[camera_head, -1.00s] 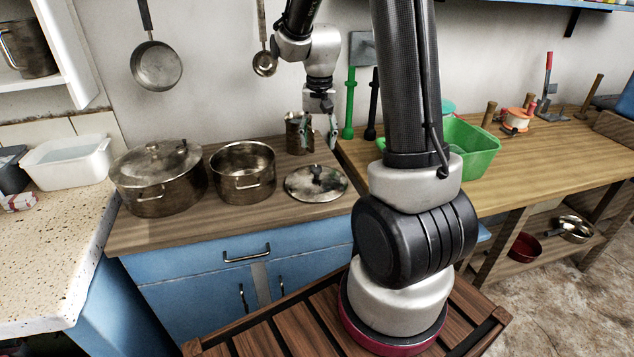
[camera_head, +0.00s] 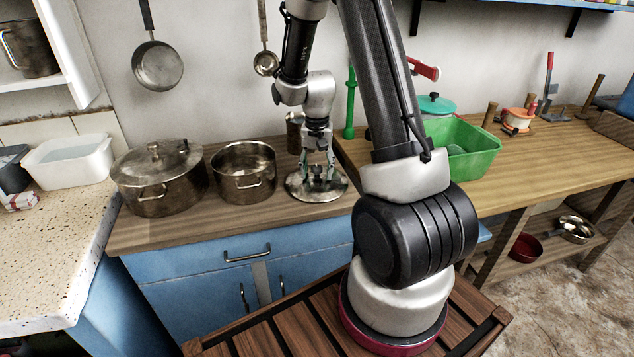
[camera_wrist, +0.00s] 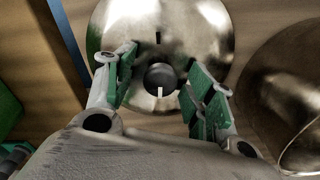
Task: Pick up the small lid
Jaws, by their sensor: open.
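The small lid (camera_head: 330,193) is a round metal lid with a dark knob, lying flat on the wooden counter to the right of the open pot. My gripper (camera_head: 318,175) is directly above it, pointing down. In the wrist view the lid (camera_wrist: 205,35) fills the upper middle, and its dark knob (camera_wrist: 160,76) sits between the fingers of my gripper (camera_wrist: 165,78). The fingers are open, one on each side of the knob with a gap to each. In the head view the fingers partly hide the knob.
The open metal pot (camera_head: 243,175) stands close to the left of the lid; its rim also shows in the wrist view (camera_wrist: 262,75). A larger lidded pot (camera_head: 160,180) is further left. A metal mug (camera_head: 294,132) stands behind, partly hidden. A green basin (camera_head: 480,150) is on the right table.

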